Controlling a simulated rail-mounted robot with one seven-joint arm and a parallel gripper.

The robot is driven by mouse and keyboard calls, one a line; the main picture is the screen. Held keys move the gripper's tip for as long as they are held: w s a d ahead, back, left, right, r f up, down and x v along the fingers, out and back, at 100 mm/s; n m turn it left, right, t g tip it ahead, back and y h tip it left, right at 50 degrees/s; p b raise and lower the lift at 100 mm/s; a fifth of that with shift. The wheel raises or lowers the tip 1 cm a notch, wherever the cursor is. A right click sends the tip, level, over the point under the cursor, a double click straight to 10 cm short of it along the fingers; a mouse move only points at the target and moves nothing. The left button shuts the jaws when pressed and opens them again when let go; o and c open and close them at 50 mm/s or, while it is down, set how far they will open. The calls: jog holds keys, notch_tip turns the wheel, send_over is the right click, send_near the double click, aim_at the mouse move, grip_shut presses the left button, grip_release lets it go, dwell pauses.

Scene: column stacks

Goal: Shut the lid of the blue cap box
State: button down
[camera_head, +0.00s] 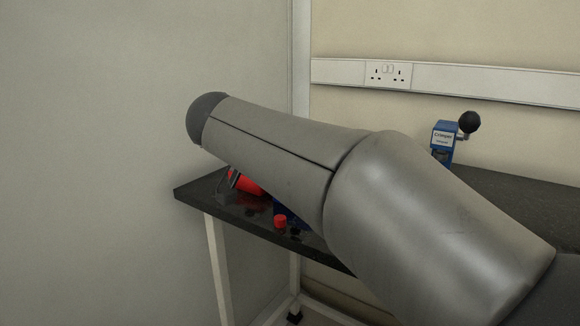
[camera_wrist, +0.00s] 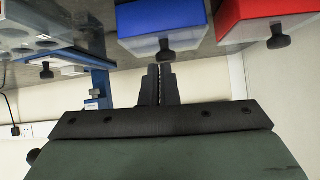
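A blue box (camera_wrist: 160,18) with a pale face and a black knob (camera_wrist: 165,50) is at the top middle of the wrist view, which looks upside down. I take it for the cap box; how its lid stands I cannot tell. My gripper (camera_wrist: 160,70) points at it, its fingertips just short of the knob in the picture. The fingers are together with nothing between them. In the head view my arm hides the gripper and most of the bench top; a bit of dark blue (camera_head: 291,211) shows under the arm, and I cannot tell what it belongs to.
A red box (camera_wrist: 262,10) with a black knob stands beside the blue one. In the head view a red object (camera_head: 246,183) and a small red cap (camera_head: 280,221) are on the dark bench (camera_head: 215,205). A blue crimper (camera_head: 443,140) with a ball-ended lever stands at the right.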

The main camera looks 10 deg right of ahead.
jog(key=f, duration=0.2)
jog(key=shift+a+f+g, duration=0.3)
jog(key=shift+d+r+p, duration=0.1)
jog(key=shift+r+p, duration=0.7)
jog(key=shift+r, duration=0.35)
jog(key=s+a+p, duration=0.3)
jog(key=s+a, duration=0.3)
jog(key=s, duration=0.1)
jog(key=s+d+r+n+g+y+p, duration=0.3)
jog(key=s+d+p, duration=0.4)
jog(key=p, duration=1)
jog(key=s+d+r+n+g+y+p, duration=0.4)
jog(key=s+p, duration=0.7)
jog(key=p, duration=0.6)
jog(key=d+r+n, duration=0.1)
jog(key=d+n, duration=0.1)
jog(key=shift+d, duration=0.35)
jog(key=shift+s, duration=0.1)
